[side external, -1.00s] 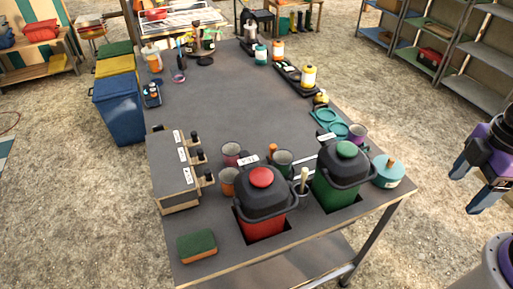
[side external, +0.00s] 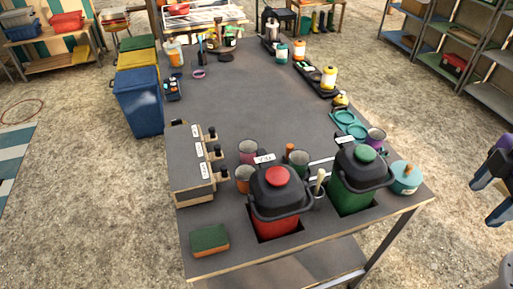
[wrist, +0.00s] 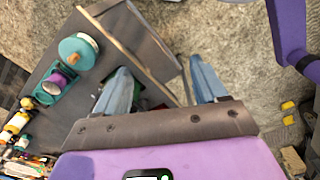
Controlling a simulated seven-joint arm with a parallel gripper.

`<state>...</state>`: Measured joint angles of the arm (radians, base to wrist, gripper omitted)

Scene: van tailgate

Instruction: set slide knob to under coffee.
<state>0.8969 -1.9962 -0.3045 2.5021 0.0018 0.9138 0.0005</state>
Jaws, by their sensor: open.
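On the near right of the table, a thin light rail (side external: 321,161) runs between two small label cards, one on the left (side external: 264,159) and one on the right (side external: 346,139). Their lettering is too small to read surely. An orange upright piece (side external: 290,147) stands near the rail's left end. I cannot tell whether it is the slide knob. A cream upright handle (side external: 320,180) stands between the red bin (side external: 277,228) and the green bin (side external: 350,198). My gripper (side external: 488,198) is open and empty, right of the table; its fingers also show in the wrist view (wrist: 160,66).
A teal lidded pot (side external: 405,180) stands at the table's right edge, nearest my gripper. Several mugs (side external: 248,152) stand behind the bins. A box with several taps (side external: 190,170) and a green sponge (side external: 209,240) are at left. The table's middle (side external: 255,100) is clear.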

